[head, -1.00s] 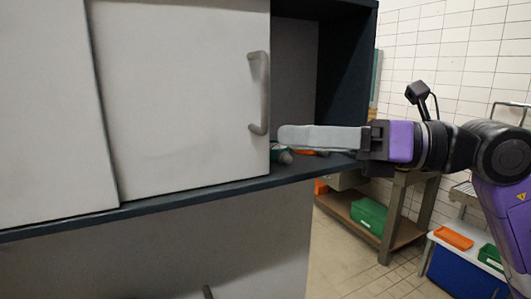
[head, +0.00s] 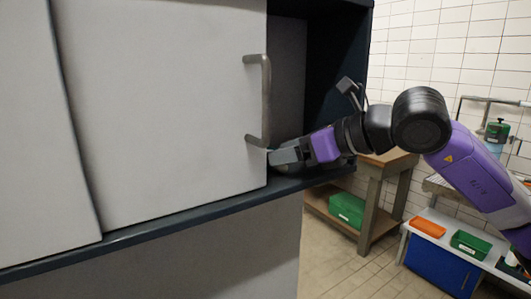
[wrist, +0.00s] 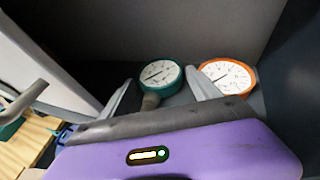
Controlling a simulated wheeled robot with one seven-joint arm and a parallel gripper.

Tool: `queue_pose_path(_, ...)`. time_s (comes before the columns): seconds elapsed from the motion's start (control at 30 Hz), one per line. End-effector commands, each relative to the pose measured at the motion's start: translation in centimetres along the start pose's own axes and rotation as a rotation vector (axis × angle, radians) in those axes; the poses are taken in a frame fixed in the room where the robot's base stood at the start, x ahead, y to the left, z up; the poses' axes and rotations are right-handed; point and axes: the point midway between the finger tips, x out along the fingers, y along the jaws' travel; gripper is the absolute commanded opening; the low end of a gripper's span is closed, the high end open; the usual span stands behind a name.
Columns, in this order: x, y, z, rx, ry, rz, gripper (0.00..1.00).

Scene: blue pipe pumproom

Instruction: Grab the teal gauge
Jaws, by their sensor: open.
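The teal gauge (wrist: 160,76) has a round white dial in a teal rim and a grey stem. In the wrist view it lies in the dark cabinet, ahead of and between the two fingers of my gripper (wrist: 158,80). My gripper is open, and its fingers show on either side of the gauge's stem. I cannot tell whether they touch it. In the head view my gripper (head: 284,156) reaches into the open right end of the cabinet beside the door handle. The teal gauge is mostly hidden there behind the gripper and door.
An orange gauge (wrist: 228,76) lies close to the right of the teal one, beside the right finger. The white sliding door (head: 160,110) with a metal handle (head: 264,100) borders the opening on the left. The cabinet's dark side wall (head: 342,80) stands on the right.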

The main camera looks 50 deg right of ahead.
Motion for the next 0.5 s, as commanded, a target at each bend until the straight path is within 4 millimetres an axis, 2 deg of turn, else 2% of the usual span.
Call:
queue_pose_path(0.1,1.4,0.0,0.1,0.002,0.001,0.002,0.72)
queue_pose_path(0.2,2.0,0.0,0.0,0.002,0.0,0.001,0.72)
queue_pose_path(0.43,2.1,0.0,0.0,0.002,-0.001,0.001,0.72)
queue_pose_path(0.5,2.1,0.0,0.0,0.002,-0.001,0.001,0.58)
